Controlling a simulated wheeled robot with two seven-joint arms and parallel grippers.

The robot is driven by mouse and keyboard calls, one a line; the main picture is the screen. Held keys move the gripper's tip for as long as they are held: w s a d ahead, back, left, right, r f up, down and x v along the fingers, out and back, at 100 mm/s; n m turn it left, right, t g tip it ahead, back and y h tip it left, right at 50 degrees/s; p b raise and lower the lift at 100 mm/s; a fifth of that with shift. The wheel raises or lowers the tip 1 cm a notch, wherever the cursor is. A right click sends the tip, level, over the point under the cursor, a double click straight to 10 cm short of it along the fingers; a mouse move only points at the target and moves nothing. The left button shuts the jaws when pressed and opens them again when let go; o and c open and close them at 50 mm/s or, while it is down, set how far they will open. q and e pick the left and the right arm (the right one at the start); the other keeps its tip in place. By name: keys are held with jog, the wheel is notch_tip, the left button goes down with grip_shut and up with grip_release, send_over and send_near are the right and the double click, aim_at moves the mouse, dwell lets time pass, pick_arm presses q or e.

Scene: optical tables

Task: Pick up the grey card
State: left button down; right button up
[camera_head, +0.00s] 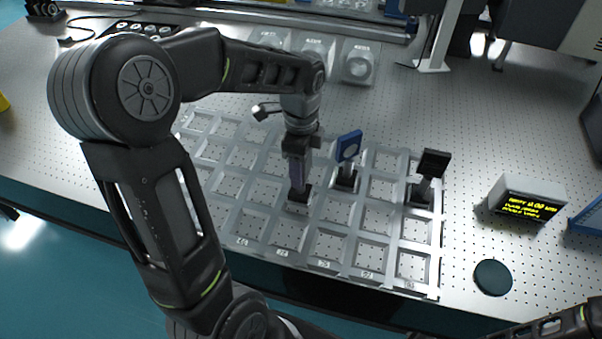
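My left gripper (299,152) points straight down over the middle of a pale grid tray (330,245). Directly below it is a slim purplish-grey piece (297,177) on a dark square base (299,195). The fingers reach its upper part, but I cannot tell whether they are closed on it. A dark square plate on a post (435,163) stands in the tray's right part. A blue-framed round optic on a post (348,147) stands between them. I cannot tell for certain which piece is the grey card. Part of my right arm shows at the bottom right; its gripper is out of view.
A white box with a yellow-text display (525,200) and a dark round disc (492,277) lie right of the tray. Pale holders with round openings (358,62) stand behind it. Several tray cells are empty.

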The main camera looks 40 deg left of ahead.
pick_arm(q)
notch_tip(320, 180, up, 7)
jog(key=shift+r+b, duration=0.15)
jog(key=shift+b, duration=0.15)
dwell(0.5)
